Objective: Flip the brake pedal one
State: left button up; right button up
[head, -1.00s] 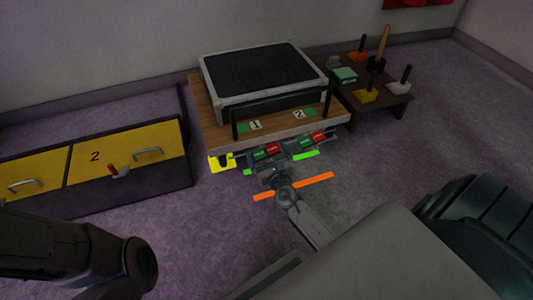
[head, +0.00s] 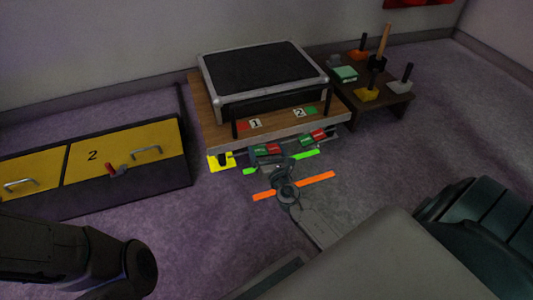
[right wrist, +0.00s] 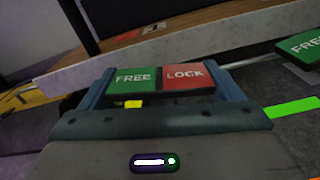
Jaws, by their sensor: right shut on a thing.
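Brake pedal one (head: 264,150), with a green FREE half and a red LOCK half, is at the left of the table's front edge. It also fills the middle of the right wrist view (right wrist: 160,79). My right gripper (head: 269,153) is shut on it, with a blue-grey finger at each end of the pedal. The red tag (head: 242,125) beside the number 1 plate (head: 256,123) is on the table above. Pedal two (head: 313,136) is to the right, apart from my gripper. My left arm shows at the lower left, but its gripper is outside the view.
A wooden table (head: 205,105) carries a grey-framed black box (head: 262,75). A yellow piece (head: 220,162) is left of pedal one. Yellow drawers (head: 110,155) are at the left. A low brown stand (head: 395,100) with handled blocks is at the right.

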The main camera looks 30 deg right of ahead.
jog(key=o, duration=0.8)
jog(key=shift+s, duration=0.1)
jog(key=v, duration=1)
jog(key=shift+s, duration=0.3)
jog(key=shift+p, duration=0.35)
